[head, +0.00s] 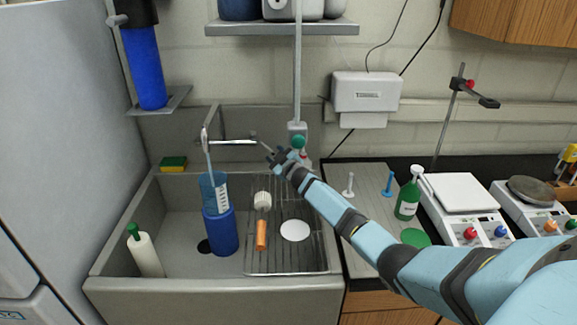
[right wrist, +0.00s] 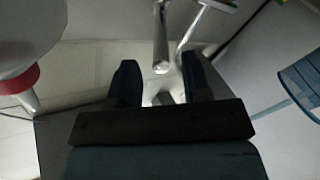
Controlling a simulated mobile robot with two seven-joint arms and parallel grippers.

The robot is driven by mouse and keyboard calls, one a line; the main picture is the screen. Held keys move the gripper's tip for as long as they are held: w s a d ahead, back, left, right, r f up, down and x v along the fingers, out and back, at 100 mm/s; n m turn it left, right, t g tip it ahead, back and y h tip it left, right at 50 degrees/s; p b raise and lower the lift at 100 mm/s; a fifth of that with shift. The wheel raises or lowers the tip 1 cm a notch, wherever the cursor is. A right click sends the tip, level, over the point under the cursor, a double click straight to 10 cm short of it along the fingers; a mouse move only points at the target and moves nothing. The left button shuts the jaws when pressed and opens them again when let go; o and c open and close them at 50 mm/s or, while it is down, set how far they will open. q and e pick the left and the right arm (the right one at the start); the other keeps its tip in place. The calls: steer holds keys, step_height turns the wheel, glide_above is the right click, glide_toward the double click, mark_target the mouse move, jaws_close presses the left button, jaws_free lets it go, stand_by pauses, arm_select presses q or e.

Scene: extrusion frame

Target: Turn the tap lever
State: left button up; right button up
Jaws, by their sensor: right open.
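The chrome tap (head: 232,142) stands at the back of the sink, its pipe running sideways above the basin. My right gripper (head: 275,153) is at the right end of this pipe, its fingers pointing toward it. In the right wrist view my right gripper (right wrist: 162,78) is open, with two dark fingers apart. A shiny metal rod of the tap (right wrist: 161,45) reaches down toward the gap between them. I cannot tell which rod is the lever, or whether a finger touches it. My left gripper is not in view.
A blue container (head: 220,232) with a clear blue vessel stands in the sink (head: 180,290), left of a wire rack (head: 285,265) with an orange-handled brush (head: 261,230). A white bottle (head: 146,252) is at left. A green bottle (head: 407,200) stands beside my right arm.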

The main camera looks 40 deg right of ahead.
steer(key=s, duration=0.9)
steer(key=shift+s+a+b, duration=0.3)
steer(key=shift+a, duration=0.15)
steer(key=shift+c, duration=0.3)
